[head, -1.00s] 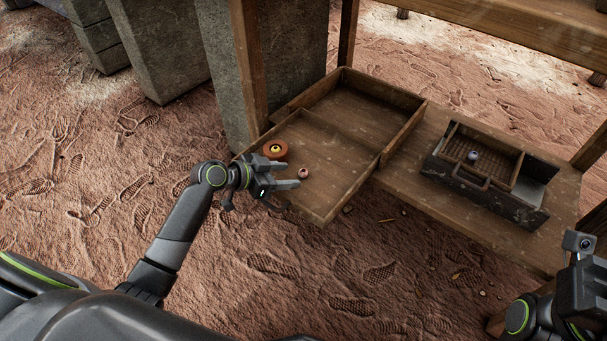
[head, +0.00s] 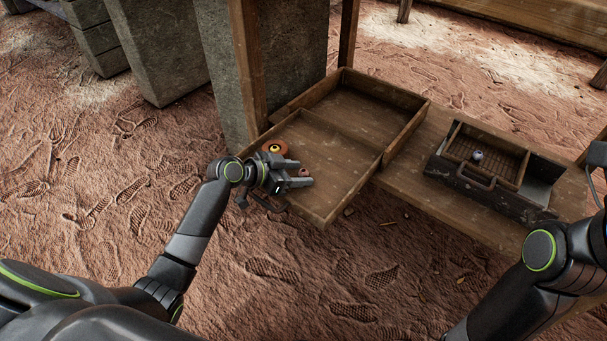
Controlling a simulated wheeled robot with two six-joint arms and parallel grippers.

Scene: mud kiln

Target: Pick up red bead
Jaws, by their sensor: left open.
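A small reddish bead (head: 304,172) lies in the front compartment of the shallow wooden tray (head: 345,200), near its left end. My left gripper (head: 303,181) is open right beside the bead. Its fingers point right over the tray's front left edge and partly cover the bead. I cannot tell if they touch it. A larger orange-red round piece (head: 284,147) with a yellow and dark centre sits just behind the gripper in the same compartment. My right arm reaches up along the right edge, and its jaws are out of the picture.
The tray's divider separates an empty rear compartment. A dark box (head: 500,190) with a handle holds a small grey round piece (head: 477,155) on the wooden shelf (head: 420,190) at right. A wooden post (head: 247,60) and stone block (head: 293,70) stand behind the tray.

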